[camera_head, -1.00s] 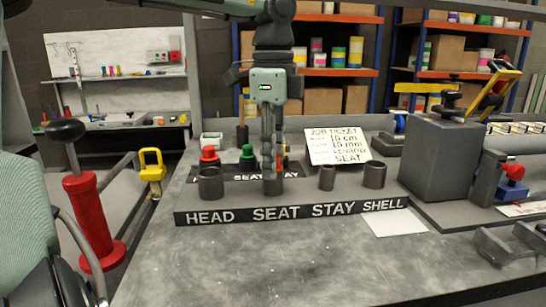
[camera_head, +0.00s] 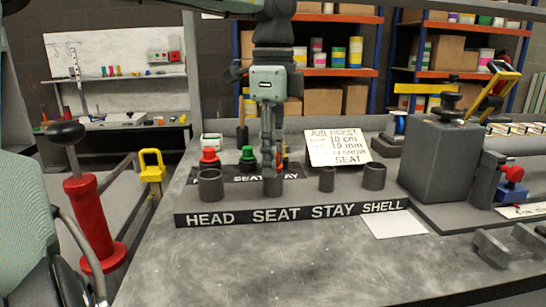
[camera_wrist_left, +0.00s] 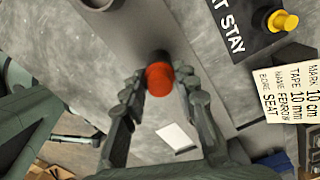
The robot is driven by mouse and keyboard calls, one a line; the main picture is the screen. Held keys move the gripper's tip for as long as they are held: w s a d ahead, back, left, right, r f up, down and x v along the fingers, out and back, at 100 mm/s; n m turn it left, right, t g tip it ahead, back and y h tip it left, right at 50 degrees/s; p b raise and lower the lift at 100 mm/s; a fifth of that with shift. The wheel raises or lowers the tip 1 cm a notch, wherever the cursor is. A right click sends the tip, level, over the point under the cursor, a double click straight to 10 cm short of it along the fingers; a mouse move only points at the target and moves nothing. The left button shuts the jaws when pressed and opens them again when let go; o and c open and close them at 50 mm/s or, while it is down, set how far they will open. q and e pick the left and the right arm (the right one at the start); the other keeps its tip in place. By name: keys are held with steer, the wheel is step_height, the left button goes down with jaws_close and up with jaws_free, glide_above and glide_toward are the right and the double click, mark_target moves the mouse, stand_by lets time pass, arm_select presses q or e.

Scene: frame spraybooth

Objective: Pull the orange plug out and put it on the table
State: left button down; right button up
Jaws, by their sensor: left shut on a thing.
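My left gripper (camera_head: 272,190) points straight down at the second holder from the left on the dark block (camera_head: 190,218) lettered HEAD SEAT STAY SHELL. In the left wrist view its two fingers (camera_wrist_left: 160,85) are shut on the orange plug (camera_wrist_left: 159,79), one on each side. The plug shows a round red-orange top. In the head view the fingers hide the plug, and its lower end and depth in the holder cannot be seen. The grey table (camera_head: 270,265) is bare in front of the block. My right gripper is not in view.
Red (camera_head: 209,158) and green (camera_head: 247,157) plugs stand on a rear strip; a yellow plug (camera_wrist_left: 283,21) shows in the wrist view. Empty holders (camera_head: 374,177) flank the gripper. A job ticket (camera_head: 338,147) leans behind; a large grey block (camera_head: 435,160) stands right.

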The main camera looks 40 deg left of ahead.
arm_select(q)
steer(key=shift+r, duration=0.35)
steer(key=shift+r+p, duration=1.45)
steer(key=shift+r, duration=0.65)
steer(key=shift+s, duration=0.1)
